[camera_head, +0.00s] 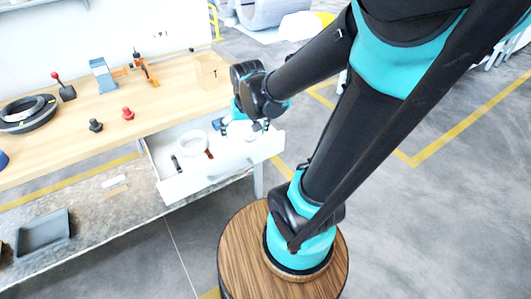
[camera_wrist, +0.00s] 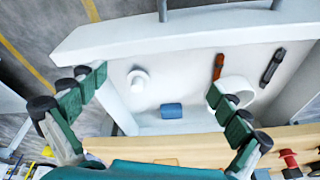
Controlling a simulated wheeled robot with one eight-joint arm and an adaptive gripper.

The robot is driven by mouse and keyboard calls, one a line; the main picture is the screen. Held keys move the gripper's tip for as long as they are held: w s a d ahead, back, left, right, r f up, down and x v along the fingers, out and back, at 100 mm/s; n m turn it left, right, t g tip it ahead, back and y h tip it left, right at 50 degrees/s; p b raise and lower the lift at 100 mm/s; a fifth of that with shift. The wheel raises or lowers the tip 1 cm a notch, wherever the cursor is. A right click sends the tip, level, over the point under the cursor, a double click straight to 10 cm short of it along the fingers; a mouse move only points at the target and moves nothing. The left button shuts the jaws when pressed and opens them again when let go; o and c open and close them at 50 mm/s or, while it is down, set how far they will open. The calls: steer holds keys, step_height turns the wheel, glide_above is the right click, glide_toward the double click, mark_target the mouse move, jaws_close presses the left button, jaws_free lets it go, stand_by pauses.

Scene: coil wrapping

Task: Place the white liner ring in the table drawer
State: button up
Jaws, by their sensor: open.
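A white ring (camera_head: 193,143) lies inside the open white drawer (camera_head: 215,177), towards its left side in the head view. In the wrist view the ring (camera_wrist: 240,86) is on the right, partly hidden by one green finger. My gripper (camera_head: 243,127) is above the right part of the drawer. The drawer (camera_wrist: 180,42) fills most of that view.
The drawer also holds an orange-red tool (camera_wrist: 219,66), a black tool (camera_wrist: 272,66), a white round piece (camera_wrist: 138,78) and a blue block (camera_wrist: 172,111). On the wooden tabletop (camera_head: 165,107) stand a cardboard box (camera_head: 211,71), a black coil (camera_head: 27,113) and several tools.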

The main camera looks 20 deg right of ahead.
steer(key=s+d+f+n+t, duration=0.1)
steer(key=s+d+f, duration=0.3)
steer(key=s, duration=0.3)
steer(key=shift+s+d+f, duration=0.2)
steer(key=shift+s+d, duration=0.05)
steer(key=shift+d, duration=0.5)
steer(key=shift+c, duration=0.6)
